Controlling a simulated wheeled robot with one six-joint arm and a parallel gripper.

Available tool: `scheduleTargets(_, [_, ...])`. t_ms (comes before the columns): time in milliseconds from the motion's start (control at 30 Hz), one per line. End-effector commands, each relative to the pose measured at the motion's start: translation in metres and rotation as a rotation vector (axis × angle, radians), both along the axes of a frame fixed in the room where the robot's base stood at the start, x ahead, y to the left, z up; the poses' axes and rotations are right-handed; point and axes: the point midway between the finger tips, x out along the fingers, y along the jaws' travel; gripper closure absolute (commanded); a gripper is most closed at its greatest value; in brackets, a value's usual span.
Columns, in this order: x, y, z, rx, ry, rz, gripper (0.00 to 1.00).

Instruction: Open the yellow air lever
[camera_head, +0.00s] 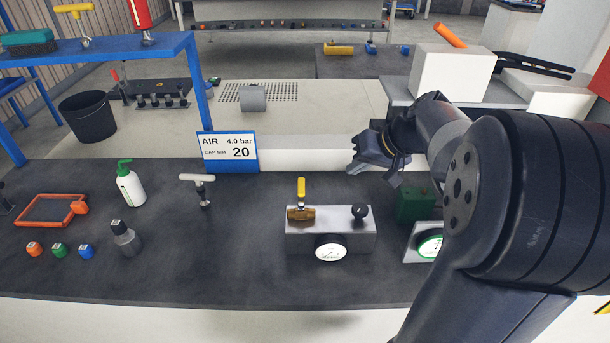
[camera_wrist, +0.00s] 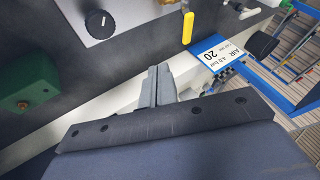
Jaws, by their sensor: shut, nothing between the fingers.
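The yellow air lever (camera_head: 301,188) stands up from a brass valve (camera_head: 301,214) on the left of a grey metal block (camera_head: 345,226) on the dark bench. The block also carries a black knob (camera_head: 359,211) and a white round gauge (camera_head: 331,251) on its front. In the wrist view the lever (camera_wrist: 188,28) hangs near the top middle, beyond my fingertips. My gripper (camera_head: 356,168) is shut and empty, to the right of the lever and apart from it. Its closed fingers (camera_wrist: 158,70) show in the wrist view.
A blue-edged sign (camera_head: 229,152) reading AIR 4.0 bar, CAP MM 20 stands behind the block, to the left. A T-handled tool (camera_head: 203,190) and bottles stand left. Bench in front of the block is clear.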

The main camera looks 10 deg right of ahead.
Motion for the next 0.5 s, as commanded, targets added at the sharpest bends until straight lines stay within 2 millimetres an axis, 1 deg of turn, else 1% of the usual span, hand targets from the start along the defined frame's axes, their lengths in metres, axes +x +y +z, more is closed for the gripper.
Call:
scheduleTargets(333, [0.001, 0.001, -0.002, 0.001, 0.001, 0.001, 1.00])
scheduleTargets(433, [0.004, 0.004, -0.008, 0.002, 0.001, 0.002, 1.00])
scheduleTargets(500, [0.009, 0.008, -0.016, 0.003, 0.003, 0.002, 1.00])
